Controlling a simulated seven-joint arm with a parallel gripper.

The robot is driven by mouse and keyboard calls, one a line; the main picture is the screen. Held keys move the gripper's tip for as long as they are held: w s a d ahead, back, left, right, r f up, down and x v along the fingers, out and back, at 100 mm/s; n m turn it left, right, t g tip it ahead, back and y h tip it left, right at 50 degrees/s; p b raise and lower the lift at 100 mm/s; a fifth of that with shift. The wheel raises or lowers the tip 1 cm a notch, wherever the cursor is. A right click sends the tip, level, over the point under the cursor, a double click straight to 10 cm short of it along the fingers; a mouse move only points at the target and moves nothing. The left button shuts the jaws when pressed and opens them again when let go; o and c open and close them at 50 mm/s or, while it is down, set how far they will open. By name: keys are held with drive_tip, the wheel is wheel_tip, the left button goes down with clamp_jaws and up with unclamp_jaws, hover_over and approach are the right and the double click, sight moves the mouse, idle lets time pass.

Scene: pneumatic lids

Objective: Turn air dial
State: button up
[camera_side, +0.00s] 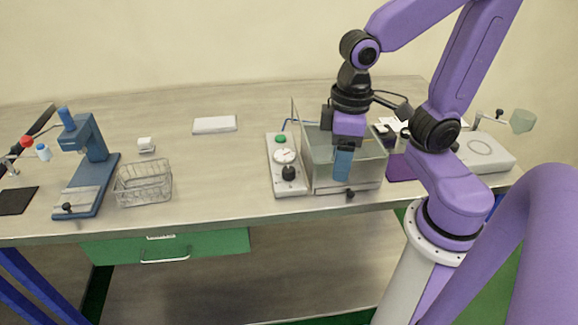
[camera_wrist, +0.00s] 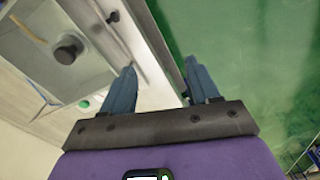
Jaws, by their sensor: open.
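The air dial is most likely the black knob (camera_side: 289,173) at the near end of a white control panel (camera_side: 290,189) in the side view. A round white gauge (camera_side: 285,156) and a green button (camera_side: 280,139) sit behind it on the panel. My gripper (camera_side: 342,178) points down to the right of the panel, overlapping the clear box in the picture. In the wrist view my gripper (camera_wrist: 160,66) has its blue fingers apart with nothing between them. A black knob (camera_wrist: 68,49) lies left of the fingers there; I cannot tell which knob it is.
The clear-walled box (camera_side: 318,186) stands right beside the panel, with a small black knob (camera_side: 350,194) at its front. A wire basket (camera_side: 143,184) and a blue press-like stand (camera_side: 93,160) are at left. The table between basket and panel is clear.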

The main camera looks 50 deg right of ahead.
drive_tip(key=w+r+m, duration=0.2)
drive_tip(key=w+m, duration=0.6)
drive_tip(key=m, duration=1.4)
approach(289, 169)
drive_tip(key=shift+m, duration=0.3)
drive_tip(key=f, duration=0.9)
drive_tip(key=shift+a, duration=0.25)
drive_tip(key=shift+w, duration=0.1)
drive_tip(key=c, duration=1)
